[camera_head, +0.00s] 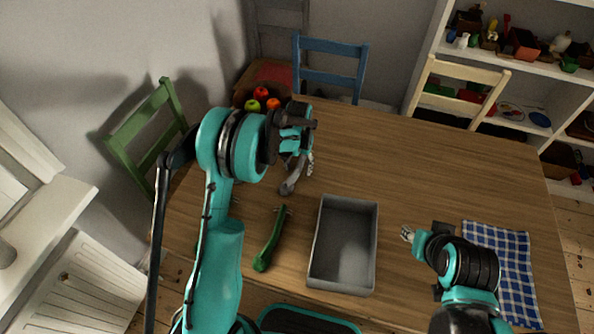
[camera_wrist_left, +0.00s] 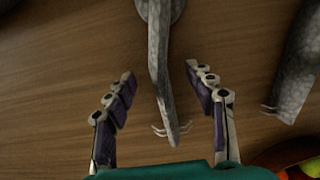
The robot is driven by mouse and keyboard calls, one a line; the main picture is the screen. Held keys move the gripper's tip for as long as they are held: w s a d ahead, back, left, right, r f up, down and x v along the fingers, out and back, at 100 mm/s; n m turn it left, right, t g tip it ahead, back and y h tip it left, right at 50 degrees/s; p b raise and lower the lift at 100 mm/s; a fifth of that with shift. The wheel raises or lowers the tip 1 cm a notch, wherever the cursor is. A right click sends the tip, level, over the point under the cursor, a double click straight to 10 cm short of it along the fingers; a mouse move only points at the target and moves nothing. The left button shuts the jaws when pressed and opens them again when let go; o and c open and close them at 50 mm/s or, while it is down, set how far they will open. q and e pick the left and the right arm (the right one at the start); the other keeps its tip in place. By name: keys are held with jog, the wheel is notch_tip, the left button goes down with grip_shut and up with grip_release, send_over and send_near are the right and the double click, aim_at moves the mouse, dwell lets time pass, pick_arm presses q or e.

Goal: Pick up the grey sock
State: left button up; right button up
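A long grey thing (camera_head: 290,185) with a rounded end lies on the wooden table under my left gripper (camera_head: 299,160); it looks more like a handled utensil than a sock. In the left wrist view the grey thing (camera_wrist_left: 160,65) runs between the spread fingers of my left gripper (camera_wrist_left: 160,85), its thin pronged end pointing towards the palm. The fingers are open, with a gap on both sides. A second grey pronged thing (camera_wrist_left: 300,75) lies to the right there. My right gripper (camera_head: 408,234) is right of the grey bin, its fingers too small to read.
The grey open bin (camera_head: 318,245) stands empty mid-table. A green long thing (camera_head: 270,240) lies left of it. A blue checked cloth (camera_head: 515,250) is at right, a fruit bowl (camera_head: 244,97) at the back left. Chairs surround the table; its back right is clear.

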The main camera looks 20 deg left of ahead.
pick_arm(q)
jog(key=shift+c, duration=1)
